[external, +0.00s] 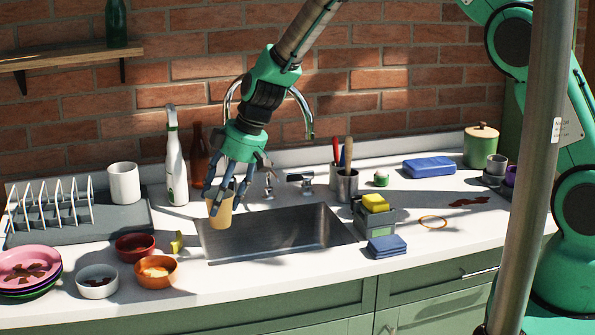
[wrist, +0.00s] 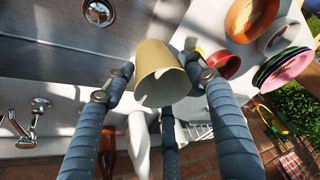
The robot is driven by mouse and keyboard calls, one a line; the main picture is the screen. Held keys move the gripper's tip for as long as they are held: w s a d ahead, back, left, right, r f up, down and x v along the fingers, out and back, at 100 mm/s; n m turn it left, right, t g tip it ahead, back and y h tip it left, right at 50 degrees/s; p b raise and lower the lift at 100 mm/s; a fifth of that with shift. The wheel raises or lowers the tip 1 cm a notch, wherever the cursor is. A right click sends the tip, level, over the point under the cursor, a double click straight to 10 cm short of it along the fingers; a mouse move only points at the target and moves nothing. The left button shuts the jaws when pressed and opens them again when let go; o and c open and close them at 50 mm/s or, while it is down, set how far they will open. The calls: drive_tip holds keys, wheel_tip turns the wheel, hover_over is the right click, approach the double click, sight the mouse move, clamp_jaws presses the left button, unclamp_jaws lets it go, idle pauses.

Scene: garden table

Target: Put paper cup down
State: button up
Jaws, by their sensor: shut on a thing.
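The tan paper cup (external: 220,216) is held between the fingers of my gripper (external: 230,192) at the left end of the sink (external: 277,230). In the external view the cup looks near upright, close to the sink's left rim. I cannot tell whether its base touches anything. In the wrist view the cup (wrist: 160,72) sits between the grey, ribbed fingers, with the steel sink (wrist: 50,50) beside it on the left.
A white spray bottle (external: 176,170) and brown bottle (external: 199,155) stand behind the cup. A yellow sponge (external: 177,242), red bowl (external: 136,247) and orange bowl (external: 156,271) lie to its left. The faucet (external: 305,110) rises behind the sink.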

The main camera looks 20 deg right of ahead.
drive_tip(key=shift+d+r, duration=0.1)
